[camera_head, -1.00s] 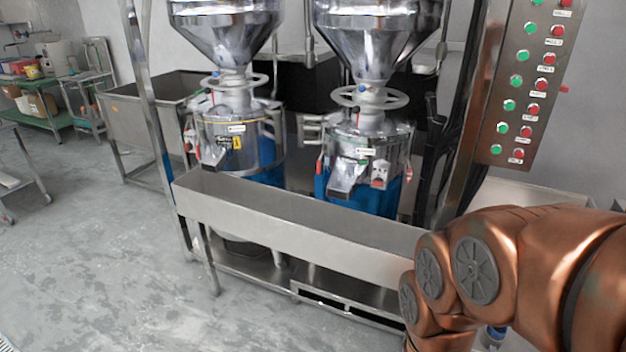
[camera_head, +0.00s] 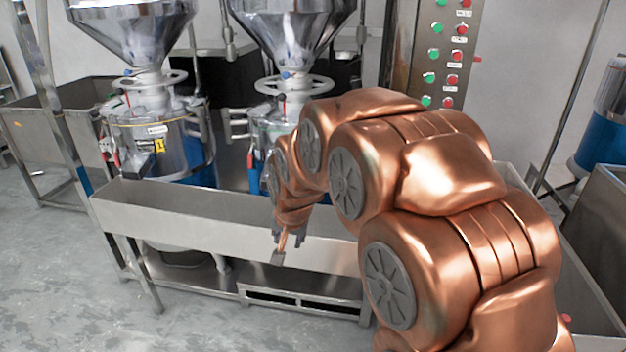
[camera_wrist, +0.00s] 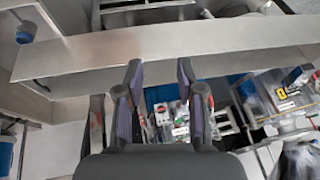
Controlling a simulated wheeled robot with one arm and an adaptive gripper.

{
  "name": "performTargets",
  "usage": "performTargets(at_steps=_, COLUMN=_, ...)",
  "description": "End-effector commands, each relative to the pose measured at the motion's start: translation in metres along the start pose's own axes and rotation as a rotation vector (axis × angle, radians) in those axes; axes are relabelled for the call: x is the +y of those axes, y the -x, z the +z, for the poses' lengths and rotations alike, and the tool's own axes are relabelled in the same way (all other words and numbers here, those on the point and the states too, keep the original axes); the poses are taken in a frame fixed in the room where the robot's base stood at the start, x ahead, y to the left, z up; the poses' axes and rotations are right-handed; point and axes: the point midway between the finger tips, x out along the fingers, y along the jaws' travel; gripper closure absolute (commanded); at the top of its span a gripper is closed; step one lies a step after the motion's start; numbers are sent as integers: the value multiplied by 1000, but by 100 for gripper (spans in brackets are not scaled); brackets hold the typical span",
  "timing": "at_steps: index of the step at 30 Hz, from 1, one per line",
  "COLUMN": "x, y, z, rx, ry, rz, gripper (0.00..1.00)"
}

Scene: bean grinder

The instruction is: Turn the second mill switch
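Two mills stand behind the steel trough. The left mill (camera_head: 150,140) shows clearly; the right mill (camera_head: 270,122) is partly hidden by my arm, and its switch box is hidden in the head view. In the wrist view, a small light box with a red part (camera_wrist: 161,114), which looks like a mill switch, shows between the fingers, beyond them. My gripper (camera_wrist: 158,72) is open and empty, its two fingers apart. In the head view my gripper (camera_head: 283,248) hangs in front of the trough, pointing down, touching no switch.
The long steel trough (camera_head: 180,208) lies between my gripper and the mills. A control panel (camera_head: 405,50) with several green and red buttons stands behind my arm. A steel bin (camera_head: 600,215) is at the right. The floor at the left is clear.

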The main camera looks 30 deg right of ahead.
Motion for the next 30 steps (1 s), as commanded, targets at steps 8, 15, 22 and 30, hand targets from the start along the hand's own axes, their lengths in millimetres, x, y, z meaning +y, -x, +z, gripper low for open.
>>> performTargets(at_steps=8, x=-18, y=-80, z=-105, rx=211, ry=-275, rz=-124, gripper=62)
performTargets(at_steps=15, x=-21, y=-140, z=-188, rx=375, ry=-496, rz=-275, gripper=62)
performTargets(at_steps=22, x=-12, y=-191, z=-254, rx=507, ry=-690, rz=-453, gripper=62)
performTargets(at_steps=30, x=13, y=-245, z=-312, rx=625, ry=-888, rz=-700, gripper=62)
